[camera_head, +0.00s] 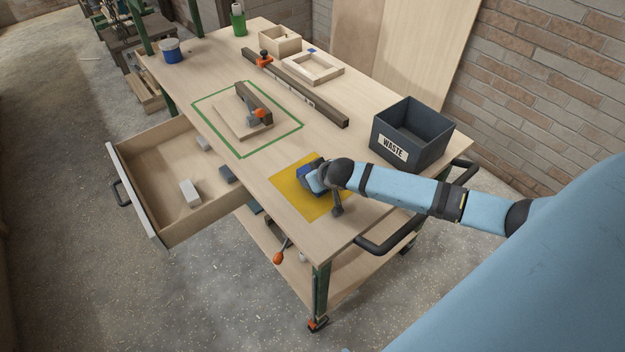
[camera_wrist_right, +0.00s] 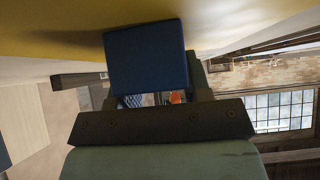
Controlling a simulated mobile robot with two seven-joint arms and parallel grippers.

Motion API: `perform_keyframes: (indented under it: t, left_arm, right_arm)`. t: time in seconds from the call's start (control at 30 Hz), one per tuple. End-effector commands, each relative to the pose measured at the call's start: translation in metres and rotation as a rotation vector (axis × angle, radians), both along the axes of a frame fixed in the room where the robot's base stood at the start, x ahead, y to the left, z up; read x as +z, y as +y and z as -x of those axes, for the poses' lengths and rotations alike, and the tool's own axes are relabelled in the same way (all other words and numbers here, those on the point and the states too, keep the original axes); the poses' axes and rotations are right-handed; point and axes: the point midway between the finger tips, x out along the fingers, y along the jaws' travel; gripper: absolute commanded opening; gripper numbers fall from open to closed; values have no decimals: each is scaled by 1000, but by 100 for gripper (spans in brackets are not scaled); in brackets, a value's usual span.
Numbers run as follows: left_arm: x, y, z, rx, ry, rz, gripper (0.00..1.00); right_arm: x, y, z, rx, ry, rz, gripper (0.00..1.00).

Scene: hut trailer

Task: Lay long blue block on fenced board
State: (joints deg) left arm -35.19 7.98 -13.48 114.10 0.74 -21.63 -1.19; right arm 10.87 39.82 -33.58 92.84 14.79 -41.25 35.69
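The long blue block (camera_head: 304,173) is at the yellow mat (camera_head: 290,191), partly hidden by my right gripper (camera_head: 316,175). In the right wrist view the block (camera_wrist_right: 147,57) shows its end large and close, filling the space between the dark fingers, with the yellow surface (camera_wrist_right: 60,25) behind it. My right gripper looks shut on it, low over the mat; I cannot tell whether the block touches the mat. The fenced board (camera_head: 228,121) lies inside a green outline, with a dark brown fence (camera_head: 254,102) and an orange-handled clamp (camera_head: 258,113) on it. My left gripper is not in view.
A dark waste bin (camera_head: 411,134) stands at the right, near my right arm. A long dark bar (camera_head: 318,101) with an orange clamp and a wooden frame (camera_head: 313,68) lie behind the board. An open drawer (camera_head: 165,181) juts out at the left. Bare tabletop separates mat and board.

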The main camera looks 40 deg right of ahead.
Motion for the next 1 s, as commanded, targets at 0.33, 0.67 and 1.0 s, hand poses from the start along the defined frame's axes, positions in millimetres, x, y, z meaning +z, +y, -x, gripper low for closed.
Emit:
perform_keyframes:
  t: [0.33, 0.67, 1.0]
  left_arm:
    - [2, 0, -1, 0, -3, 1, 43]
    - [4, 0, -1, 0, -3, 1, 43]
    - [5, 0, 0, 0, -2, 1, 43]
  right_arm:
    - [2, 0, 0, 0, 0, 0, 16]
    - [46, -1, -1, 0, -3, 0, 16]
    - [143, 0, -1, 1, -5, 0, 16]
